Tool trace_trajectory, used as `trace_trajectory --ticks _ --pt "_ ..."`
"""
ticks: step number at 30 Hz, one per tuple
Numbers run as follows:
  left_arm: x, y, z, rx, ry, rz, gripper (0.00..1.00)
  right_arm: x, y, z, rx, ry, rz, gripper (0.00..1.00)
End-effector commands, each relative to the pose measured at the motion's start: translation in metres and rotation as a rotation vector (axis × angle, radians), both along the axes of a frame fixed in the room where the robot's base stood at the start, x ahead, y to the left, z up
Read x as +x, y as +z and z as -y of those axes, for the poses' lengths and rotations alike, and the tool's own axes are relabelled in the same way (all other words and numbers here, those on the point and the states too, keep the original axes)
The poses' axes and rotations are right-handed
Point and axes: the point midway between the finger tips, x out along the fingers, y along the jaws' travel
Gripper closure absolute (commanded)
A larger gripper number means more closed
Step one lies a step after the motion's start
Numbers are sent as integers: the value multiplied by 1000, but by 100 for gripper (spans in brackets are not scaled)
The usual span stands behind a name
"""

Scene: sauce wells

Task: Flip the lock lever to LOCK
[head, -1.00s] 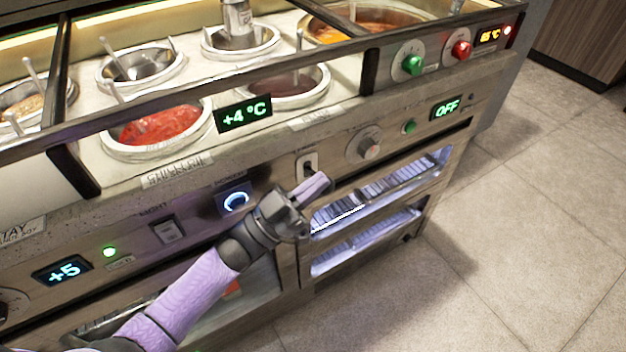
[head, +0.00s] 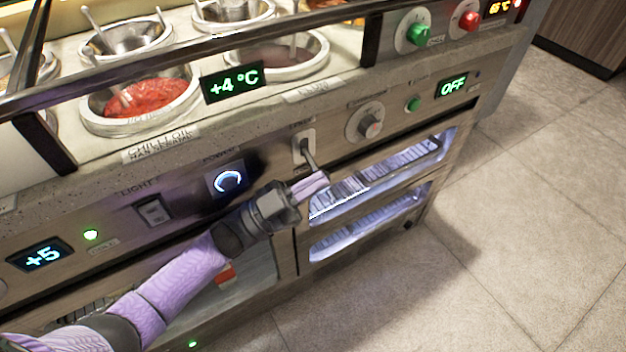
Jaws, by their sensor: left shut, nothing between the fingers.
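The lock lever (head: 309,153) is a short dark metal lever on a pale plate on the counter's front panel. It slants down and to the right from its plate. My left gripper (head: 318,184) is shut and empty, with its purple fingertips just below the lever's lower end. I cannot tell whether the fingertips touch it. The small label above the lever is too blurred to read. My right gripper is not in view.
A round grey knob (head: 370,124) sits right of the lever. A ring-lit power button (head: 227,180) and a light switch (head: 152,210) sit to the left. Lit drawer openings (head: 385,180) lie below right. Sauce wells (head: 140,105) fill the counter top. The floor at right is clear.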

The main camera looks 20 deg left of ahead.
Motion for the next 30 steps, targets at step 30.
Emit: trace_trajectory --ticks 30 --pt "6 73 -8 -385 0 -286 100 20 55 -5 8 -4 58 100"
